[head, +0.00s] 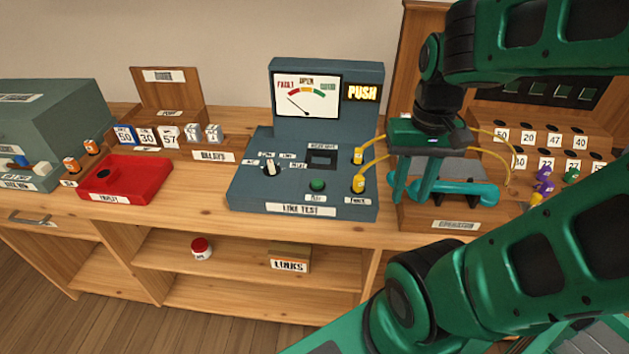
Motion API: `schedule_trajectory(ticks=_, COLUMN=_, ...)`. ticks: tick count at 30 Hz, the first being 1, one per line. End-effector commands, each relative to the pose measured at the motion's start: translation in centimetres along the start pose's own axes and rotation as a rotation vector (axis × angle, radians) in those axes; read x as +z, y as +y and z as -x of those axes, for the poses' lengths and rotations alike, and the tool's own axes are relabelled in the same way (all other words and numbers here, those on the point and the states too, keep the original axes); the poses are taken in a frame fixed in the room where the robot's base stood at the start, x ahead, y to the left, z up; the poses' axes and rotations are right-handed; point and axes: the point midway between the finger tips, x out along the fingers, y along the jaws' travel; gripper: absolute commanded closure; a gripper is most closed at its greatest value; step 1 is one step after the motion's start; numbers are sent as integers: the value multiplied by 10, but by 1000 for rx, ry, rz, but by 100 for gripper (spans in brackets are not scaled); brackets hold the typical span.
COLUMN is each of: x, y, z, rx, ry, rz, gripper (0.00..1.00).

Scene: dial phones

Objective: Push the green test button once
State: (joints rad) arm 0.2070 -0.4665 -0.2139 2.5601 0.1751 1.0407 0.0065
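The green test button (317,185) is a small round cap on the sloped front of the grey-blue line test unit (246,195). A small label sits below it. My gripper (412,196) is to the right of the button, with its fingers pointing down beside the unit's right edge. The fingers are spread apart and nothing shows held between them. A teal handset (470,190) lies right by the fingers on a wooden stand; I cannot tell whether they touch.
The unit has a dial knob (270,168), a meter (306,96) with its needle toward the left, and a lit PUSH sign (362,91). Yellow plugs (358,184) with cords stand right of the button. A red tray (150,182) is left; bare counter (200,205) lies between.

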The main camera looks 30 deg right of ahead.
Motion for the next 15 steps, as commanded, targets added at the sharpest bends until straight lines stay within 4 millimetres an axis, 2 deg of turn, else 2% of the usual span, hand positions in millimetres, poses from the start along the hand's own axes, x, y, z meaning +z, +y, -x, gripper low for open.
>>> schedule_trajectory(ticks=1, x=0, y=0, z=0, rx=0, ry=0, rz=0, gripper=72)
schedule_trajectory(ticks=4, x=0, y=0, z=0, rx=0, ry=0, rz=0, gripper=96)
schedule_trajectory(ticks=5, x=0, y=0, z=0, rx=0, ry=0, rz=0, gripper=100)
schedule_trajectory(ticks=15, x=0, y=0, z=0, rx=0, ry=0, rz=0, gripper=100)
